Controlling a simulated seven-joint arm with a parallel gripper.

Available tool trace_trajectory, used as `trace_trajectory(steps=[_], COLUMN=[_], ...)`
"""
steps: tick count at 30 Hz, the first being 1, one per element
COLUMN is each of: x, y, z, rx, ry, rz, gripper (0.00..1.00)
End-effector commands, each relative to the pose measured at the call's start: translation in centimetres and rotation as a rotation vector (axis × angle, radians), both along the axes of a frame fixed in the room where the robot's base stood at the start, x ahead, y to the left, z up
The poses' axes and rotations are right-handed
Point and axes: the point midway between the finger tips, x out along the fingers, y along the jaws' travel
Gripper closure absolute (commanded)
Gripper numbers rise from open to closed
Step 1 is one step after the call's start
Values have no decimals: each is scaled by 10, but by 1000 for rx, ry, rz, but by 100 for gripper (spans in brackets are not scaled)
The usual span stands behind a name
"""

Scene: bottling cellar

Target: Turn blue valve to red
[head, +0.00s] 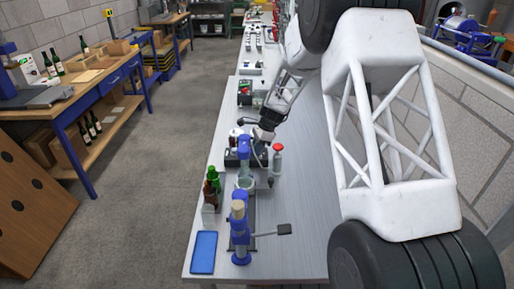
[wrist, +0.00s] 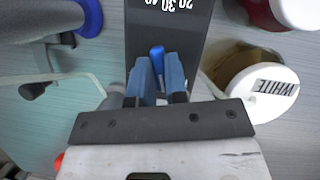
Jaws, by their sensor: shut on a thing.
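My gripper (wrist: 162,75) is at the lower middle of the wrist view. Its two blue-grey fingers are shut on a small blue valve handle (wrist: 157,52), and only the handle's rounded tip shows past them. The handle stands out against a dark panel (wrist: 150,25) with white numbers at the top. In the head view my gripper (head: 263,137) is low over the bench, beside a blue-topped stand, and the handle cannot be made out there. A small red spot (wrist: 59,162) shows at the lower left of the wrist view; I cannot tell what it belongs to.
A tub with a white lid marked WHITE (wrist: 270,90) stands close right of my gripper. In the head view, a red-topped white bottle (head: 277,160), a blue-topped stand (head: 239,230), dark bottles (head: 211,187) and a blue tray (head: 203,252) share the grey bench (head: 300,215).

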Motion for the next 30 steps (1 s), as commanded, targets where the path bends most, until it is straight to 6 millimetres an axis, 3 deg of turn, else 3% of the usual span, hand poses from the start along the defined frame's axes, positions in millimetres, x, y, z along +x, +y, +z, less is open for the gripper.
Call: trace_trajectory(steps=[18,30], x=[2,1], y=[2,2], z=[0,0], rx=[1,1], ry=[0,0], rz=[508,614], gripper=[100,100])
